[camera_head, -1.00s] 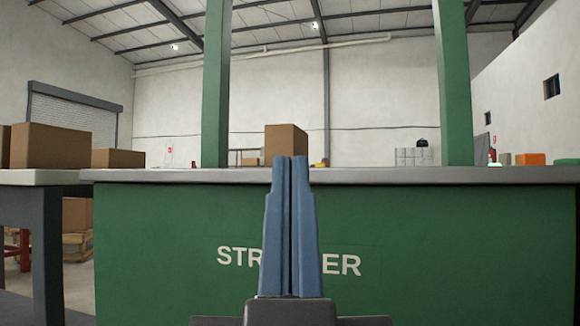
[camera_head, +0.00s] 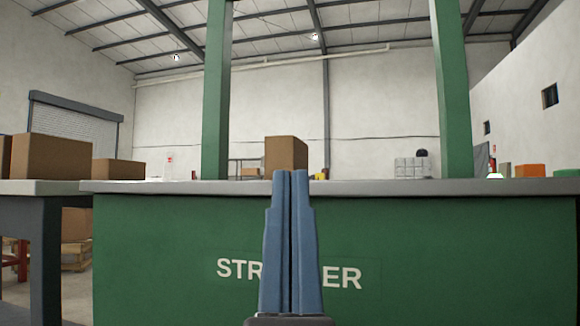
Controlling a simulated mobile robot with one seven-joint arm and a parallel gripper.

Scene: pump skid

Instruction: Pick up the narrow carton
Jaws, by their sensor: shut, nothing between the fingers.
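A brown carton (camera_head: 286,153), taller than it is wide, stands upright on the grey top (camera_head: 400,187) of the green bench. My gripper (camera_head: 291,174) points upward in front of the bench, with its two blue fingers shut together and nothing between them. The fingertips overlap the lower edge of the carton in the picture. The gripper looks nearer to me than the carton and apart from it. The carton's base is partly hidden by the fingertips.
Two green posts (camera_head: 217,95) and (camera_head: 453,90) rise from the bench, left and right of the carton. The bench's green front (camera_head: 160,260) is a wall before me. Wider cartons (camera_head: 50,157) stand on a table at the left.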

